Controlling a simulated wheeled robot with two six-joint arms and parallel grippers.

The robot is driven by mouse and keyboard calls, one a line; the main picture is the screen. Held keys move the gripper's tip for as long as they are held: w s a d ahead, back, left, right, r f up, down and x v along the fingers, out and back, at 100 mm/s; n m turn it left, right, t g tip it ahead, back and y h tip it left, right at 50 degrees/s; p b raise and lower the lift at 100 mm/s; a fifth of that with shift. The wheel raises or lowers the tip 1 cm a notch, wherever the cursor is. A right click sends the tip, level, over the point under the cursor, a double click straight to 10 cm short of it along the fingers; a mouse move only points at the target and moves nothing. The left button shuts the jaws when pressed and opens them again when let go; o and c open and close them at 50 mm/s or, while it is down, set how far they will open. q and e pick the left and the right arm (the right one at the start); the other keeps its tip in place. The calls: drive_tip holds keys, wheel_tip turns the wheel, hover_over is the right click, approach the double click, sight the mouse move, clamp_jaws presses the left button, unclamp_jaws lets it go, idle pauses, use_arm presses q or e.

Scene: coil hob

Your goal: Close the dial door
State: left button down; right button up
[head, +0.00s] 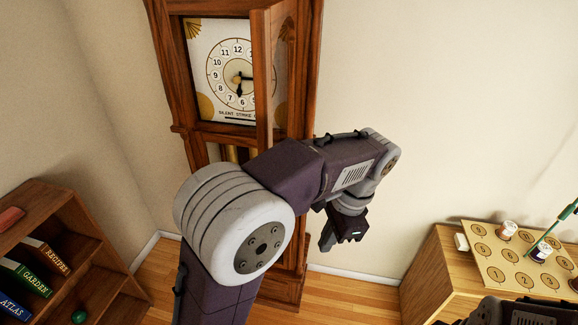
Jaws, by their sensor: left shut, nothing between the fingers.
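The tall wooden clock (305,95) stands against the wall. Its dial door (263,85) is open, swung out toward me, and covers the right part of the white dial (228,65). The door's hinge side appears to be at the right. My left gripper (328,240) is shut and empty, pointing down, to the right of and below the door in the picture, apart from it. My left arm hides much of the clock's lower body and perhaps the door's lower end. My right gripper is out of view; only part of that arm shows at the bottom right.
A low bookshelf (50,215) with several books stands at the left. At the right, a wooden cabinet (425,275) carries a numbered board (495,262) with small jars and a thin green rod (562,218). The wall right of the clock is bare.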

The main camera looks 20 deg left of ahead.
use_arm(q)
wheel_tip(320, 180, up, 22)
drive_tip(key=s+d+m+y+p, duration=0.2)
drive_tip(key=m+p, duration=0.3)
drive_tip(key=p, duration=0.2)
drive_tip(key=s+a+f, duration=0.2)
drive_tip(key=a+f, duration=0.5)
drive_tip(key=f, duration=0.2)
drive_tip(key=shift+a, duration=0.25)
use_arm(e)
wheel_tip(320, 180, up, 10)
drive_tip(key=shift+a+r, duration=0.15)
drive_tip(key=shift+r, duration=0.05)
use_arm(q)
drive_tip(key=shift+d+g, duration=0.1)
drive_tip(key=shift+g, duration=0.2)
